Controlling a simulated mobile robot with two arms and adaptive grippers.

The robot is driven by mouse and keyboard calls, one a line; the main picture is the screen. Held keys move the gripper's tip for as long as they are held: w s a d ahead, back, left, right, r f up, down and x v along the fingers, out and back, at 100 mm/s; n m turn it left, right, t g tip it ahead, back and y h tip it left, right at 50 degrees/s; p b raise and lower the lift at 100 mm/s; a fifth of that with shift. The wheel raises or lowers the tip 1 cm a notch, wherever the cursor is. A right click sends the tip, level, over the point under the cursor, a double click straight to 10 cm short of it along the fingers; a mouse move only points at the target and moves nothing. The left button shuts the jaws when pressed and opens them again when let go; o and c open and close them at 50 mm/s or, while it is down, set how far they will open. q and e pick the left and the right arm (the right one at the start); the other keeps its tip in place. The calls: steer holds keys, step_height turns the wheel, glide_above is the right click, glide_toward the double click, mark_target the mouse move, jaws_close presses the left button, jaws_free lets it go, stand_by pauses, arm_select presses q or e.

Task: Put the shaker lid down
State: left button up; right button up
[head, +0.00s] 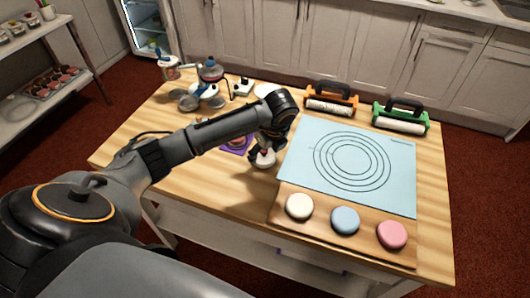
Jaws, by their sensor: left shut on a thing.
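My left gripper (264,152) points down over the wooden table, left of the blue mat. It is shut on a small pale piece, which I take to be the shaker lid (264,160). The fingers hide part of it, and I cannot tell whether it touches the table. A purple mat (229,150) with a small item on it lies just left of the gripper, partly behind my arm. My right gripper is not in view.
The blue mat with printed circles (300,170) fills the table's right half. White, blue and pink rounds (345,220) lie on a board in front. Orange (332,97) and green (401,114) roller holders stand behind. The front left is clear.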

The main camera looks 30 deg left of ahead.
arm_select(q)
steer(key=shift+f, duration=0.55)
steer(key=o, duration=0.8)
steer(key=shift+f, duration=0.15)
steer(key=shift+o, duration=0.2)
steer(key=v, duration=1.2)
steer(key=shift+r, duration=0.25)
